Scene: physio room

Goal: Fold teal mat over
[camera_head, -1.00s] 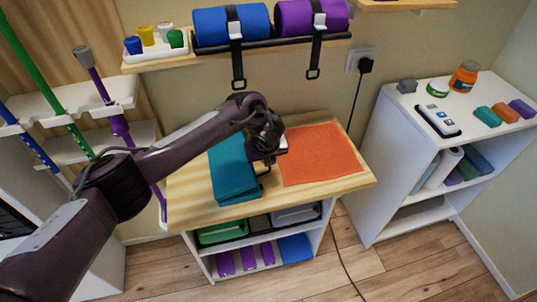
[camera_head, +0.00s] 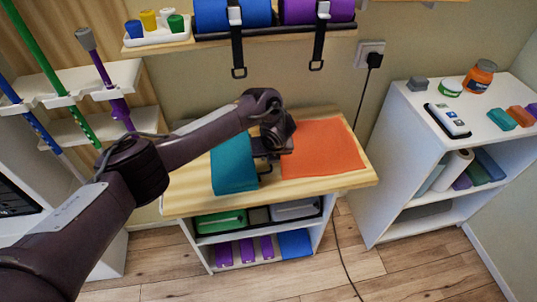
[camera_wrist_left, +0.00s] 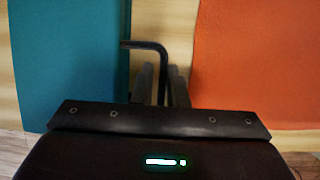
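The teal mat (camera_head: 232,166) lies on the left part of the wooden table top and also fills the left of the left wrist view (camera_wrist_left: 66,55). A dark bent bar (camera_wrist_left: 161,62), like a handle, starts at the mat's right edge and turns toward my gripper. My left gripper (camera_head: 266,158) is low over the strip between the teal mat and an orange mat. In the left wrist view its two fingers (camera_wrist_left: 161,82) stand apart on either side of the bar, with narrow gaps showing. Contact lower down is hidden. My right gripper is out of view.
The orange mat (camera_head: 322,148) lies flat on the right of the table (camera_head: 300,190). Shelves below hold a green bin (camera_head: 221,222) and purple and blue items. A white shelf unit (camera_head: 405,125) stands at right.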

